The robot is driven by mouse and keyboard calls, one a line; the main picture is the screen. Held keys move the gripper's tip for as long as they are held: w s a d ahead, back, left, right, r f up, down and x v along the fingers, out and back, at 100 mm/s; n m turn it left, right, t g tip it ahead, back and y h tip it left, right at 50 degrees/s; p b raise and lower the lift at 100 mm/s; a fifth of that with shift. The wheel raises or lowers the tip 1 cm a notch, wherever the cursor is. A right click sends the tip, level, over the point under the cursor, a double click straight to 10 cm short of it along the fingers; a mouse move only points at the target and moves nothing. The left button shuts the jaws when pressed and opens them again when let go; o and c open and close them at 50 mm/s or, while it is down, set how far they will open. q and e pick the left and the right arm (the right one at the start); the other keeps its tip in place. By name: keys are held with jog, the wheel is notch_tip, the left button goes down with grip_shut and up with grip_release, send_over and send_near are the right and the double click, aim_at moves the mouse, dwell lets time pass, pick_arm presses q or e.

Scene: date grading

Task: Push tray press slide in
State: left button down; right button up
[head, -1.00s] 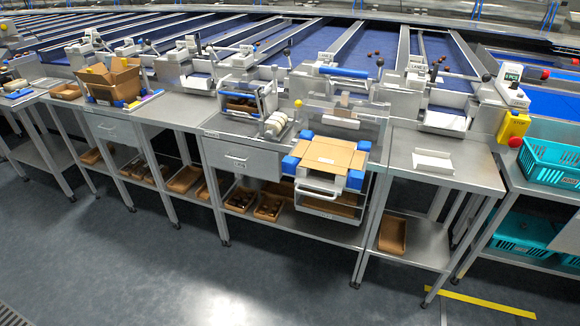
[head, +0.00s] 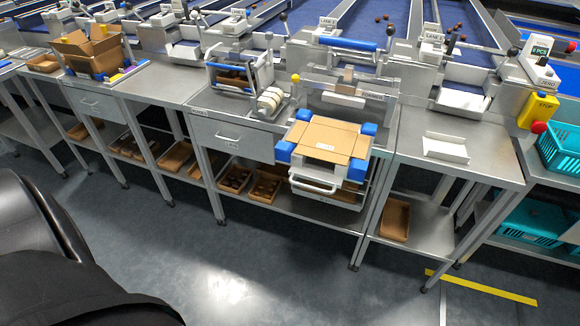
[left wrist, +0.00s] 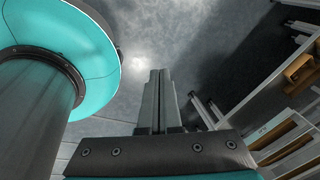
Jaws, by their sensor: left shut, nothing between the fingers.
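The tray press slide (head: 313,186) sticks out from the front of the steel bench at the middle right in the head view. It has a white bar handle at its front, and a flat brown cardboard blank (head: 325,138) lies on top between blue corner blocks. The forming press frame (head: 347,98), with a clear panel and a blue bar, stands behind it. My left gripper (left wrist: 160,72) shows in the left wrist view, shut and empty over the grey floor, away from the benches. Only dark arm parts of mine show at the lower left of the head view. My right gripper is not in view.
A closed drawer (head: 231,137) is left of the slide. A white tray (head: 445,148) lies on the right bench. Brown trays (head: 395,219) sit on the lower shelf, and teal crates (head: 563,150) stand far right. The floor in front is clear.

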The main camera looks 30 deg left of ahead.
pick_arm(q)
jog(key=w+a+r+m+t+y+b, duration=0.1)
jog(key=w+a+r+m+t+b, duration=0.1)
jog(key=w+a+m, duration=0.35)
jog(key=m+t+y+b, duration=0.2)
jog(key=m+t+b, duration=0.4)
jog(key=m+t, duration=1)
send_near(288, 159)
jog(key=w+r+m+g, duration=0.1)
jog(key=w+m+g, duration=0.1)
jog(key=w, duration=0.1)
jog(key=w+a+r+m+g, duration=0.1)
jog(key=w+m, duration=0.1)
jog(key=shift+w+r+g+b, duration=0.15)
jog(key=shift+r+g+b, duration=0.15)
jog(key=shift+w+a, duration=0.15)
jog(key=shift+w, duration=0.35)
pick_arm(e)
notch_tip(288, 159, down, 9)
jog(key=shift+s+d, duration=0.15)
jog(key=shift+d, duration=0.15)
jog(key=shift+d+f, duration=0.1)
